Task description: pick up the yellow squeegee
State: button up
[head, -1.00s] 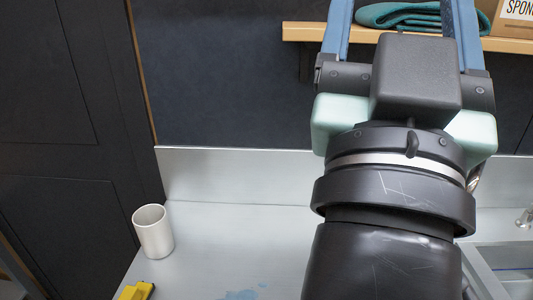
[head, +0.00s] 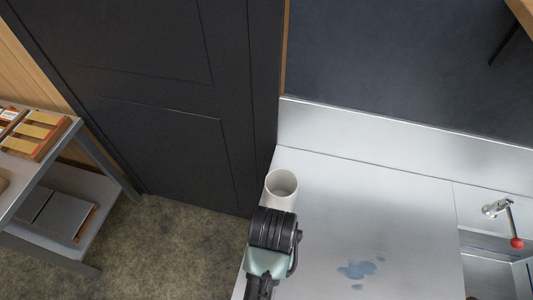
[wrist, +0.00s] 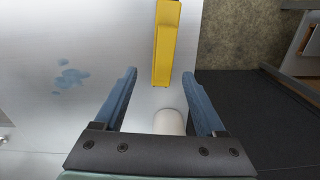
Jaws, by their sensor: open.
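The yellow squeegee (wrist: 164,45) lies on the steel counter at the top of the wrist view, its upper end cut off by the frame edge. My gripper (wrist: 160,74) is open and empty, its two blue fingers spread. The squeegee's near end shows just beyond and between the fingertips, with no finger seen touching it. In the head view, my gripper's body (head: 266,262) is at the counter's left end; its fingertips and the squeegee are not visible there.
A white cup (head: 281,183) stands on the counter (head: 345,215) just behind my gripper. A blue wet patch (head: 357,269) lies to the right. A sink with a red-knobbed tap (head: 497,208) is further right. A shelf rack (head: 100,165) stands at the left.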

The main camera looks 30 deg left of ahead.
notch_tip(320, 180, down, 3)
jog(key=shift+d+f, duration=0.1)
jog(key=shift+f, duration=0.05)
jog(key=f, duration=0.1)
jog(key=f+p, duration=0.1)
jog(key=f, duration=0.1)
jog(key=s+f, duration=0.1)
jog(key=shift+a+f+p, duration=0.25)
jog(key=shift+a+p, duration=0.05)
jog(key=shift+a, duration=0.05)
jog(key=shift+f, duration=0.5)
grip_shut()
jog(key=shift+w, duration=0.1)
